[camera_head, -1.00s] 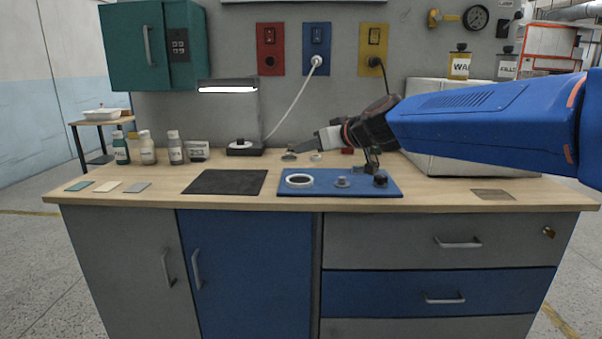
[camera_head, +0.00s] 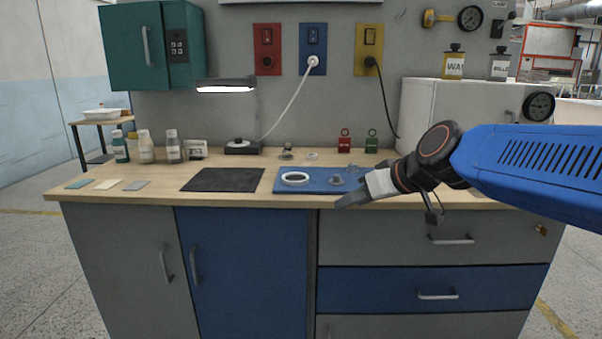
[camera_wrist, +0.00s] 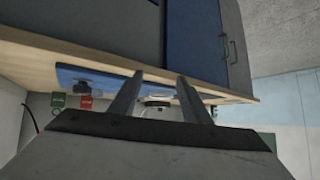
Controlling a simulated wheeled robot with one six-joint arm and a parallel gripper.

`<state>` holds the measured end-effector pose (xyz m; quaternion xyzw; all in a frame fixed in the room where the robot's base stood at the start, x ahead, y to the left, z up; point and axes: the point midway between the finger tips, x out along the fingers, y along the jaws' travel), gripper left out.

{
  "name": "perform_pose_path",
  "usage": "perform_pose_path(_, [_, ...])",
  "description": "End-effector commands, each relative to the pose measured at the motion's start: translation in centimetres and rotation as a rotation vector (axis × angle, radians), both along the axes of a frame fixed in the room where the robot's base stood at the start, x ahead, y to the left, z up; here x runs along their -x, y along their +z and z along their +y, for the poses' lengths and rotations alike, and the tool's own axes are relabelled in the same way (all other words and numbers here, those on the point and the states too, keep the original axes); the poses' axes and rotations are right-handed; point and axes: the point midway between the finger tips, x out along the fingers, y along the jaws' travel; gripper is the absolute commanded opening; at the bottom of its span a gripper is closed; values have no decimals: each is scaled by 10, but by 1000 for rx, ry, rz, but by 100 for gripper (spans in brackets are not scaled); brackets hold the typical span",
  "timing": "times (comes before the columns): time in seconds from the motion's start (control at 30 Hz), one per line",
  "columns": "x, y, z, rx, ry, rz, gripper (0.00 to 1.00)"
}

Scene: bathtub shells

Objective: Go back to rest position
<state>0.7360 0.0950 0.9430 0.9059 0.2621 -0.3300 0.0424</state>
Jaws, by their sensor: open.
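My gripper (camera_head: 352,199) is at the front edge of the wooden worktop (camera_head: 105,198), in front of the blue mat (camera_head: 285,187). In the wrist view my gripper (camera_wrist: 158,92) shows two fingers spread apart with nothing between them. The blue mat also shows in the wrist view (camera_wrist: 110,75), with the picture tilted. A white ring (camera_head: 295,178) and a small grey knob-like part (camera_head: 337,180) sit on the mat. My arm comes in from the right and hides the mat's right end.
A black mat (camera_head: 222,180) lies left of the blue one. Bottles (camera_head: 146,148) stand at the back left, near a lit lamp (camera_head: 226,88). Red (camera_head: 344,142) and green (camera_head: 371,142) tags stand at the back. A white cabinet (camera_head: 450,105) stands behind my arm. Drawers (camera_head: 430,290) are below.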

Motion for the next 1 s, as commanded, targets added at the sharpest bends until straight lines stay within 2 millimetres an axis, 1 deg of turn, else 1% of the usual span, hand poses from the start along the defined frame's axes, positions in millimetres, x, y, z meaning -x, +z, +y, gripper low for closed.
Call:
perform_pose_path(0.03, [21,-13,-14,15,-23,34,43])
perform_pose_path(0.07, [33,-21,-22,23,-40,58,43])
perform_pose_path(0.1, [49,-33,-33,36,-63,90,43])
perform_pose_path(0.17, [73,-51,-49,55,-101,138,43])
perform_pose_path(0.2, [90,-63,-59,69,-128,169,43])
perform_pose_path(0.27, [114,-82,-76,91,-172,217,43])
perform_pose_path(0.3, [130,-94,-86,105,-206,247,43])
perform_pose_path(0.4, [169,-124,-113,142,-289,316,43])
perform_pose_path(0.53, [210,-155,-140,183,-392,387,43])
perform_pose_path(0.6, [226,-167,-151,201,-434,413,43])
perform_pose_path(0.73, [243,-179,-163,218,-482,441,43])
perform_pose_path(0.8, [246,-182,-165,222,-492,445,43])
perform_pose_path(1.0, [246,-182,-165,222,-492,445,43])
